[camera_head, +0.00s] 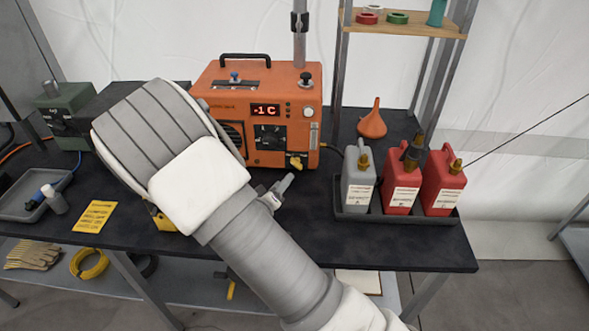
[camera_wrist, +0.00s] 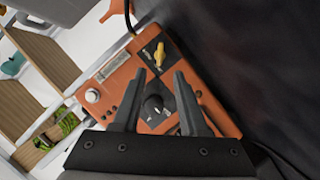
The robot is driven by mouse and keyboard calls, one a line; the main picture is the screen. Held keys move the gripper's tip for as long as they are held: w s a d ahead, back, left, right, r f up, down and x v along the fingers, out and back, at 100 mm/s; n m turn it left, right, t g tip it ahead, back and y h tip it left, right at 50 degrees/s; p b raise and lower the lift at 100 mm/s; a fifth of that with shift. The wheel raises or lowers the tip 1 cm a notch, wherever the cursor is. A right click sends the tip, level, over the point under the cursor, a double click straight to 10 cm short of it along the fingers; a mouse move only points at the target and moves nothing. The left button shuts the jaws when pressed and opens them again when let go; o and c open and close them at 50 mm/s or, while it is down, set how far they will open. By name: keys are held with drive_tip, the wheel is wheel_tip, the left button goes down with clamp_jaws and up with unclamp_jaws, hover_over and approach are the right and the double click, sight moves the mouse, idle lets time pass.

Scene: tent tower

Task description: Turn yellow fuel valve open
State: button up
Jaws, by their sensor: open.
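The yellow fuel valve (camera_head: 296,162) is at the lower right of the front of an orange heater (camera_head: 300,90), whose display reads -1 C. In the wrist view the yellow valve (camera_wrist: 160,56) sits on a dark plate, just beyond my fingertips. My gripper (camera_wrist: 160,73) is open and empty, with its two dark fingers apart. A round black knob (camera_wrist: 153,104) on the heater panel shows between the fingers. In the head view my arm hides most of the gripper; only a grey end part shows below the heater. The valve appears apart from the fingers.
A tray (camera_head: 400,217) with a grey can (camera_head: 358,185) and two red cans (camera_head: 403,185) stands at the right. An orange funnel (camera_head: 373,122) stands behind them. A yellow card (camera_head: 94,216) lies at the left. The table front between heater and tray is clear.

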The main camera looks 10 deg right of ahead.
sight(296, 166)
drive_tip(key=x, duration=1)
drive_tip(key=shift+w+d, duration=0.1)
drive_tip(key=shift+w, duration=0.05)
clamp_jaws()
